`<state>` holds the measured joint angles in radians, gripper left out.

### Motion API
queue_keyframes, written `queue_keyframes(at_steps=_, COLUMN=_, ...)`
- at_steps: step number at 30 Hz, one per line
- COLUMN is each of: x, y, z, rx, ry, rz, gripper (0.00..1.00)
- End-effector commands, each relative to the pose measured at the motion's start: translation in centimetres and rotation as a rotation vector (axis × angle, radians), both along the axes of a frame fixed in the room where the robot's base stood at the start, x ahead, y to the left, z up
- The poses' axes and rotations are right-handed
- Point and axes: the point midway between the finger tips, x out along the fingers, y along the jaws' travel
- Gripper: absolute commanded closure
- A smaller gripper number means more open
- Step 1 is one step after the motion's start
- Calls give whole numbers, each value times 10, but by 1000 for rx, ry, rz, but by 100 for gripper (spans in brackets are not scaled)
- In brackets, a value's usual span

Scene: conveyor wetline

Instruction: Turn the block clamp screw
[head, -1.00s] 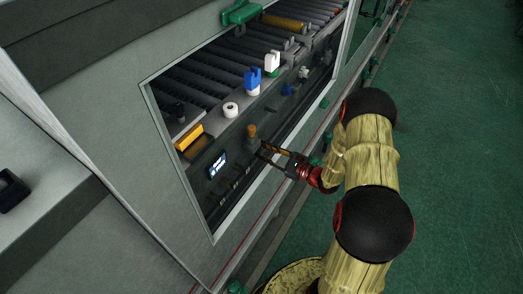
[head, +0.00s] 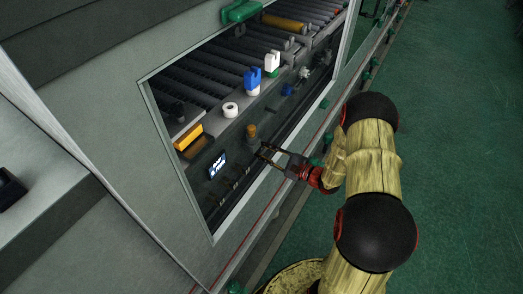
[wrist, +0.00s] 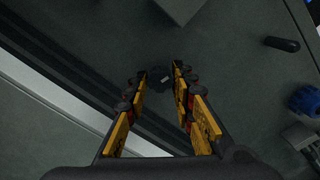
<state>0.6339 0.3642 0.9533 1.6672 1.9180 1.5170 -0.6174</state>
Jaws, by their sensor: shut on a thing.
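The block clamp screw (wrist: 160,77) is a small dark round head with a pale mark, on the dark machine face in the wrist view. My gripper (wrist: 160,74) has its yellow-padded fingers on either side of it, shut on it at the tips. In the head view my gripper (head: 261,149) reaches the panel from the right, just below a grey block with an orange-brown knob (head: 251,131). The screw itself is hidden or too small to tell there. A corner of the grey block (wrist: 180,8) shows at the top of the wrist view.
A lit display (head: 217,165) and a yellow box (head: 189,138) are left of the gripper. A white ring (head: 230,109) and a blue-and-white piece (head: 252,80) stand on the ledge above. The window frame (head: 262,186) runs below the gripper. A dark lever (wrist: 282,44) is at right in the wrist view.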

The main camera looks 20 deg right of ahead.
Motion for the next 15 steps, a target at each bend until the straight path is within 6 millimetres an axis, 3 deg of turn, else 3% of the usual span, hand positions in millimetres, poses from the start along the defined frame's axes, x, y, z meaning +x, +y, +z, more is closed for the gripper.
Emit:
queue_keyframes(at_steps=5, x=0, y=-1, z=-1, rx=-114, ry=-74, rz=-3, gripper=93)
queue_keyframes(at_steps=15, x=0, y=-1, z=0, rx=-136, ry=-88, rz=-3, gripper=93)
